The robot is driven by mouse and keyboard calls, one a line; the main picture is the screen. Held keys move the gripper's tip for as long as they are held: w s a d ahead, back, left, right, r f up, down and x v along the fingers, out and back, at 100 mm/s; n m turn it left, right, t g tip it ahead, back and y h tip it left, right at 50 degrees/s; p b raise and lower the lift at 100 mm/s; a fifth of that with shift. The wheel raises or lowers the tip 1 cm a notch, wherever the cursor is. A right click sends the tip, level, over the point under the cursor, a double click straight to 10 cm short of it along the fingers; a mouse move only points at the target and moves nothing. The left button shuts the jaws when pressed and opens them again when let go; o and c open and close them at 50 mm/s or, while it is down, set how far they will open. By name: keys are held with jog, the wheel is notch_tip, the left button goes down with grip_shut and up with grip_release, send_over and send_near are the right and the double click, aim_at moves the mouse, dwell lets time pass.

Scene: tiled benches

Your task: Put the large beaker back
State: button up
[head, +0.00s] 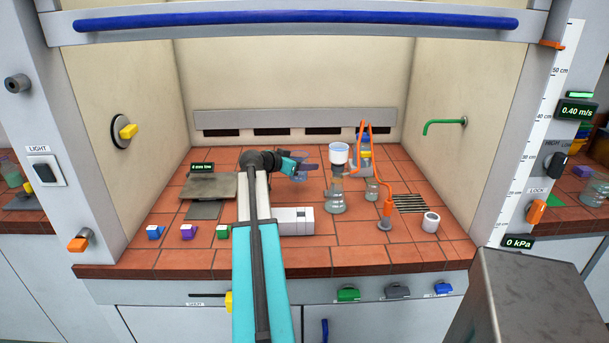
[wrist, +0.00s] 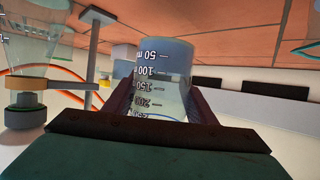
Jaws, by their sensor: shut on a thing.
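The large beaker (wrist: 162,75) is clear glass with a printed volume scale. In the wrist view it sits between the two dark fingers of my gripper (wrist: 160,105), which is shut on it. The scale reads upside down in that view. In the head view my gripper (head: 303,167) is over the middle-back of the tiled bench, and the beaker (head: 299,174) shows as a small bluish glass shape at its fingers. The arm partly hides it. I cannot tell whether its base touches the tiles.
A grey plate (head: 209,186) lies left.

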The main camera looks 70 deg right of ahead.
aim_at(304, 175)
jog(key=shift+f, duration=0.1)
jog(key=shift+f, duration=2.2)
jog(key=o, duration=1.3)
jog(key=shift+f+p, duration=0.1)
jog(key=shift+p, duration=0.5)
jog(key=b+v, duration=0.3)
jog(key=v, duration=1)
jog(key=shift+w+a, duration=0.15)
jog(key=shift+a, duration=0.2)
